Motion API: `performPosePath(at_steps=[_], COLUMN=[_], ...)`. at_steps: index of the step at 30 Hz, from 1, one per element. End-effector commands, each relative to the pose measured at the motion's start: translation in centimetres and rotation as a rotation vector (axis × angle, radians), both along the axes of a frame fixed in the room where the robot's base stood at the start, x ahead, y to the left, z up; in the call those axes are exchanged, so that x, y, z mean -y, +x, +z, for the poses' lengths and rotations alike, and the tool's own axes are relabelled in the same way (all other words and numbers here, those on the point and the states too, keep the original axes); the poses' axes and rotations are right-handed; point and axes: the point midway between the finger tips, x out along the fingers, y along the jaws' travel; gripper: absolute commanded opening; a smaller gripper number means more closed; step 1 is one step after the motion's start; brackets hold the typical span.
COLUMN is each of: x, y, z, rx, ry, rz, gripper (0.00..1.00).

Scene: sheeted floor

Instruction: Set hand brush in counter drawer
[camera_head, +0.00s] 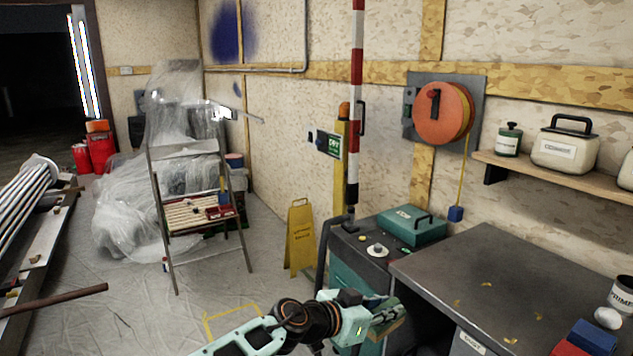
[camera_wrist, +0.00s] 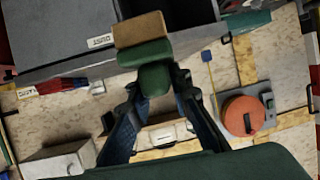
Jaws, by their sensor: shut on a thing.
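The hand brush, with a green handle and a tan bristle block, shows in the wrist view (camera_wrist: 142,31) between my fingertips. My gripper (camera_wrist: 156,82) is shut on its green handle. In the head view my gripper (camera_head: 378,318) is low, at the left front corner of the grey counter (camera_head: 480,272), with the brush partly hidden in it. A drawer front with a white label (camera_head: 468,343) shows under the counter top at the bottom edge; the label also shows in the wrist view (camera_wrist: 100,41).
A teal machine (camera_head: 372,262) with a teal case (camera_head: 411,225) stands against the counter's left side. A blue block (camera_head: 590,338) and a tin (camera_head: 622,296) are at the counter's right end. A yellow floor sign (camera_head: 300,240) and a stepladder (camera_head: 200,200) stand at left.

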Motion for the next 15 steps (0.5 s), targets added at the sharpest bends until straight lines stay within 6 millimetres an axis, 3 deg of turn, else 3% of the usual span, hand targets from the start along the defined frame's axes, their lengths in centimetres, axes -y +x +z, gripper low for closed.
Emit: performPosePath(at_steps=[8, 15], x=[-1.7, 0.6], y=[-4.0, -2.7], z=[-0.6, -1.3], rx=[-0.001, -0.003], ry=[0.0, -0.001], rz=[0.022, 0.085], gripper=[0.0, 0.0])
